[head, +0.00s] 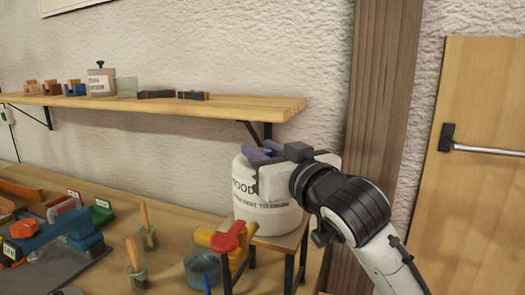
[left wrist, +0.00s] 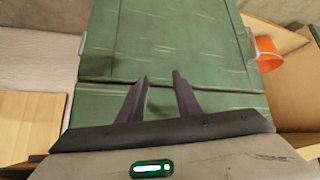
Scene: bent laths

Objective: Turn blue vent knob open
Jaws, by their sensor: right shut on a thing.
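My right gripper (head: 262,153) is at the top of a white drum (head: 268,216) with dark lettering. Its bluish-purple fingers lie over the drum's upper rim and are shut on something. What they hold is hidden, and I cannot clearly make out a blue vent knob there. A red handle (head: 228,237) on a yellow fitting sits in front of the drum. My left gripper (left wrist: 161,78) shows in the left wrist view. Its two dark fingers are apart with nothing between them, in front of a green panelled box (left wrist: 170,45).
The drum stands on a small wooden stand. A wooden shelf (head: 200,107) with small items runs along the wall. The bench holds clamps, brushes in jars and a blue-grey pot (head: 202,270). A wooden post (head: 378,90) rises behind my right arm. An orange bucket (left wrist: 268,52) is beside the green box.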

